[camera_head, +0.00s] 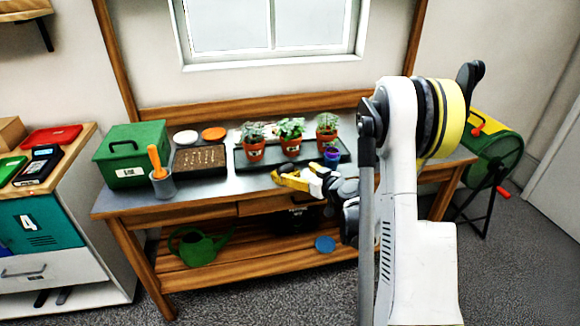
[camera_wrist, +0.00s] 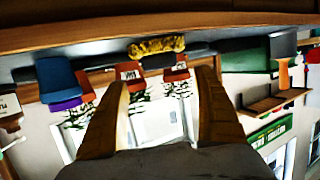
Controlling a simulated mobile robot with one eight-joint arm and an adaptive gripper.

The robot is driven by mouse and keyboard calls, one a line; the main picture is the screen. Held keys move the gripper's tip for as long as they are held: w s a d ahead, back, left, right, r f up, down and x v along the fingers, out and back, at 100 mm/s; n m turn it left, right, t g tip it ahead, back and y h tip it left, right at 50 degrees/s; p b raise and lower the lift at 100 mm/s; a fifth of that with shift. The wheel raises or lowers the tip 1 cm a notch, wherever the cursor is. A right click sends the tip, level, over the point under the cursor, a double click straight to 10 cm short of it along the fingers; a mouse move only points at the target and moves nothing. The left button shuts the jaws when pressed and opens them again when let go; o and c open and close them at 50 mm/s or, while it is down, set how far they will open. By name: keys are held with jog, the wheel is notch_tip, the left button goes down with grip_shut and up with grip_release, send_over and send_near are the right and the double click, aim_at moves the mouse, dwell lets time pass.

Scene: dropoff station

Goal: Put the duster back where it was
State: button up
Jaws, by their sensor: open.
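In the wrist view, which appears upside down, a fuzzy yellow thing (camera_wrist: 157,46), which looks like the duster's head, lies on the workbench. It is between the gripper's fingers in the picture, ahead of the tips and apart from them. A dark piece shows next to it; I cannot tell whether it is a handle. In the head view I cannot make out the duster; my gripper may hide it. My gripper (camera_head: 284,178) is open and empty, over the front middle of the workbench (camera_head: 222,200). Its two yellowish fingers (camera_wrist: 163,80) are spread in the wrist view.
A seed tray (camera_head: 200,161), grey cup with orange handle (camera_head: 162,186) and green box (camera_head: 132,155) are to the left. A green drum (camera_head: 494,155) stands right.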

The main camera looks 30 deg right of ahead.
jog(key=s+a+r+g+y, duration=0.1)
jog(key=s+a+r+g, duration=0.1)
jog(key=s+a+r, duration=0.45)
jog(key=s+a+r+g, duration=0.2)
jog(key=s+a+r, duration=0.2)
jog(key=a, duration=0.5)
jog(key=s+a+r+g+h, duration=0.1)
jog(key=s+a, duration=0.2)
jog(key=s, duration=0.7)
jog(key=s+a+r+m+g+h, duration=0.1)
jog(key=s+a, duration=0.3)
jog(key=s, duration=0.6)
jog(key=shift+s+g+h, duration=0.3)
jog(key=shift+g, duration=0.5)
jog(key=shift+r, duration=0.1)
